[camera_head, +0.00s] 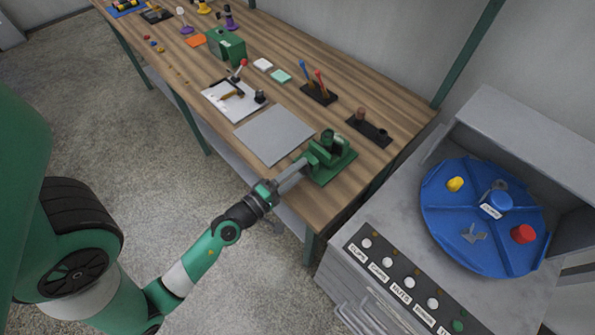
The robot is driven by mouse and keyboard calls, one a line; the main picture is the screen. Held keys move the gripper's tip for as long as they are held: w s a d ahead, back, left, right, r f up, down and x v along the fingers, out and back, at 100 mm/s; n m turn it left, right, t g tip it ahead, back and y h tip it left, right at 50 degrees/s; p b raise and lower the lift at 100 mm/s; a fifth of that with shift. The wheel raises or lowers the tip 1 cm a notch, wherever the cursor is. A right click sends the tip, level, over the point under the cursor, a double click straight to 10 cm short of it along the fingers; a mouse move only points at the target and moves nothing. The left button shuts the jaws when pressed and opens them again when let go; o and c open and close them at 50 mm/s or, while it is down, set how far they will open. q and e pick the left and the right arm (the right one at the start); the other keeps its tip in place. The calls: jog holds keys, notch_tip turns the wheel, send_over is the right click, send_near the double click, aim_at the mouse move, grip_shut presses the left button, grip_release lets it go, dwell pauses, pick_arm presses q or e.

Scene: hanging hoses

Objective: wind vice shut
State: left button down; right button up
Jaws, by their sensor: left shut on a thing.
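The green vice (332,160) stands on its base plate at the near right end of the wooden bench. My left gripper (298,170) reaches in from the lower left, its grey fingers at the front of the vice. It is shut on the vice's handle, which the fingers mostly hide. The gap between the vice's jaws is too small to make out. My right gripper is not in view.
A grey mat (274,134) lies bare beside the vice. A dark holder (369,130) and a tool stand (318,94) are behind it. A blue turntable (448,216) with several parts sits on the grey machine at right. A white board (232,100) lies farther along the bench.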

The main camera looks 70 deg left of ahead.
pick_arm(q)
jog(key=m+b, duration=0.1)
jog(key=m, duration=0.3)
jog(key=shift+m, duration=0.3)
jog(key=m+b, duration=0.1)
jog(key=m, duration=0.3)
dwell(0.4)
jog(key=shift+c, duration=1.1)
grip_release()
